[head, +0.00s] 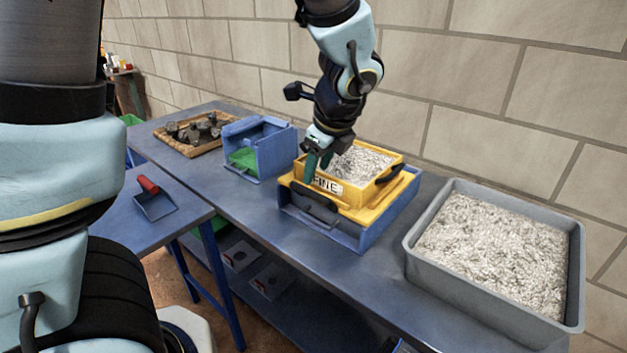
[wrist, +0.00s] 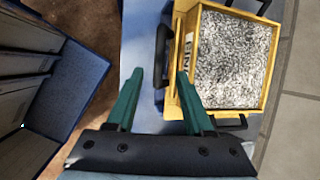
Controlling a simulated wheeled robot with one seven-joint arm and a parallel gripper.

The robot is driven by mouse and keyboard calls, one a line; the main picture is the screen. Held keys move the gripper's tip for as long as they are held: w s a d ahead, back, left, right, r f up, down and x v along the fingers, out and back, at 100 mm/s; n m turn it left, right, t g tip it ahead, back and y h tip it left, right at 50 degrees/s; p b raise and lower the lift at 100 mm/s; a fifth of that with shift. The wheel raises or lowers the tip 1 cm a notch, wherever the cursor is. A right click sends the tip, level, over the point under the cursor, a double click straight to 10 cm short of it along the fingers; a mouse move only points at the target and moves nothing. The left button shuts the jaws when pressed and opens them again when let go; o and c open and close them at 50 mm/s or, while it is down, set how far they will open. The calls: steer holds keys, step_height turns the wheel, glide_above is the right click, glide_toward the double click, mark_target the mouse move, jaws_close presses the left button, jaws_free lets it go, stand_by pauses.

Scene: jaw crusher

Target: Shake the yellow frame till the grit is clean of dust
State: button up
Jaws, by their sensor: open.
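The yellow frame (head: 377,191) is marked "FINE" and holds pale, speckled grit (head: 358,163). It sits on a wider yellow base in a blue tray (head: 345,233) on the bench. In the wrist view, the yellow frame (wrist: 262,97) with its grit (wrist: 232,58) fills the upper right. My gripper (head: 318,170) is at the front left of the frame. In the wrist view my gripper (wrist: 158,78) is open, its green fingers apart. The right finger overlaps the frame's labelled wall; the left finger lies outside it. I cannot tell whether either touches. Dark handles show on the frame's sides.
A grey bin (head: 412,245) of similar grit stands at the right. A blue box (head: 283,150) with green inside is left of the tray. A wooden tray (head: 164,142) of dark rocks is farther left. The wall is close behind.

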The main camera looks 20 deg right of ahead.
steer(key=v, duration=0.3)
steer(key=shift+s+r, duration=0.1)
steer(key=shift+r, duration=0.15)
